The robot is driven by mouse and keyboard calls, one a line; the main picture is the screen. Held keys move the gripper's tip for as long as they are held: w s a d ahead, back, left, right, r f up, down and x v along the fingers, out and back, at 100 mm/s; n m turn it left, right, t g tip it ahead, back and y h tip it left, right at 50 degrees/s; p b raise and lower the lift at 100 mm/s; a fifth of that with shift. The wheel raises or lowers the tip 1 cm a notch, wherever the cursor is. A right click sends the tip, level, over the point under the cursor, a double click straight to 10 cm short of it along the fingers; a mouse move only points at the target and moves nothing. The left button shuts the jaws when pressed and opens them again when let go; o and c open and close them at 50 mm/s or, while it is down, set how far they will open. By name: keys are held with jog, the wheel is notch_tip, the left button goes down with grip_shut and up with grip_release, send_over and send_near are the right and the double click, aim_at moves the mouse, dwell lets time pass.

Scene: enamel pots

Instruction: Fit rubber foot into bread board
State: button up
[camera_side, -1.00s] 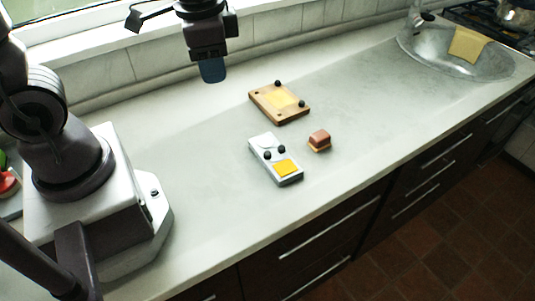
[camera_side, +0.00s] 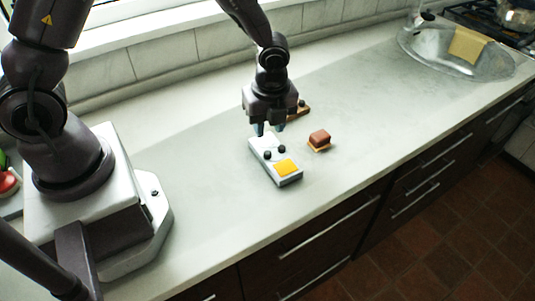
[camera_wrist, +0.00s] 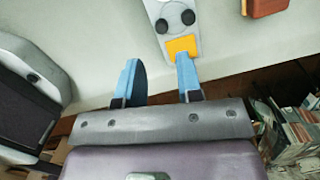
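My gripper (camera_side: 269,129) is open and empty, with blue fingertips above the far end of a pale tray (camera_side: 291,181). Two black rubber feet, one on the left (camera_side: 267,155) and one on the right (camera_side: 282,149), sit on this tray beside a yellow patch. In the wrist view the open gripper (camera_wrist: 158,72) has its right fingertip overlapping the edge of the yellow patch, and both feet (camera_wrist: 162,26) (camera_wrist: 188,17) show beyond it. The wooden bread board (camera_side: 298,111) is mostly hidden behind my gripper; one black foot (camera_side: 302,103) shows at its right corner.
A reddish-brown block on a tan base (camera_side: 320,140) stands right of the tray; it also shows in the wrist view (camera_wrist: 265,6). A sink (camera_side: 425,50) with a yellow cloth (camera_side: 468,44) is at the far right. The counter's front edge lies beyond clear space.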

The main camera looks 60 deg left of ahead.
aim_at(267, 152)
jog(key=f, duration=0.8)
jog(key=shift+w+a+f, duration=0.15)
jog(key=shift+a+f, duration=0.15)
jog(key=shift+a, duration=0.1)
grip_shut()
